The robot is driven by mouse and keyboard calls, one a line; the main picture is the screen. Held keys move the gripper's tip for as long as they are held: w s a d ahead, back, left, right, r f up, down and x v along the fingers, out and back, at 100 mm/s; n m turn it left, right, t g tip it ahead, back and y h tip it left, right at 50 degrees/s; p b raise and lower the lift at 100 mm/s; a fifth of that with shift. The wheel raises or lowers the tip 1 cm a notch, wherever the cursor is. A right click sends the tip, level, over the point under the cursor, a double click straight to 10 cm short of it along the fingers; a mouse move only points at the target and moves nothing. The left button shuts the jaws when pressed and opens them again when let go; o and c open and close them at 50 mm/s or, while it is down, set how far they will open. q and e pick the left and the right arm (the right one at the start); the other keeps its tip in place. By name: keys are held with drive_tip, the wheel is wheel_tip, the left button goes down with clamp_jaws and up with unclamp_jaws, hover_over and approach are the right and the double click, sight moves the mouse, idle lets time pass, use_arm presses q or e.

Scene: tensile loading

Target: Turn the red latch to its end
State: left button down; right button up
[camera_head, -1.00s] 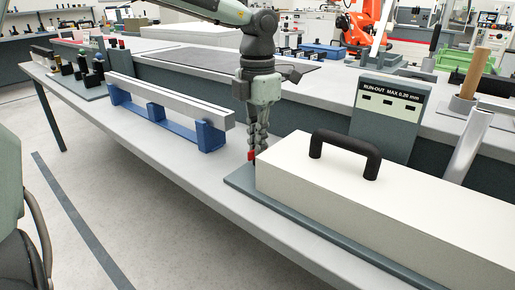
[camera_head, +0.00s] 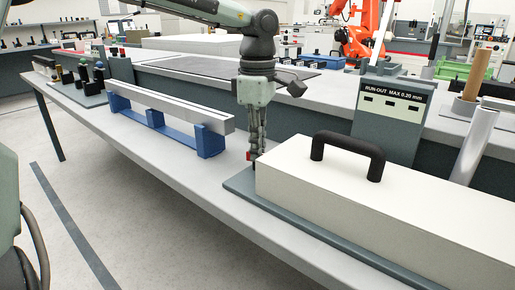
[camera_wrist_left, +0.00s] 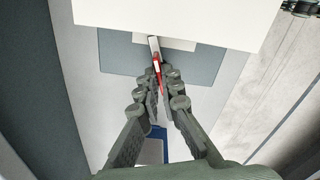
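The small red latch (camera_head: 249,155) is at the near-left end of the white box-shaped cover (camera_head: 400,205), beside its end face. My left gripper (camera_head: 257,163) points down at that end, its fingers close together at the latch. In the left wrist view the red latch (camera_wrist_left: 157,70) lies between the fingertips of the left gripper (camera_wrist_left: 162,82), which look closed on it. Part of the latch is hidden by the fingers. My right gripper is not in view.
The cover has a black handle (camera_head: 345,152) and stands on a dark grey base plate (camera_head: 236,182). A blue stand with a metal bar (camera_head: 165,105) is to the left on the bench. A run-out sign (camera_head: 393,112) stands behind. Bare bench (camera_head: 190,175) lies in front.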

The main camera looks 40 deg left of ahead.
use_arm(q)
drive_tip(key=m, duration=0.3)
drive_tip(key=shift+m, duration=0.5)
idle(0.4)
drive_tip(key=c, duration=1.7)
unclamp_jaws()
drive_tip(key=shift+r, duration=0.4)
wheel_tip(320, 180, up, 11)
drive_tip(key=shift+r, duration=0.1)
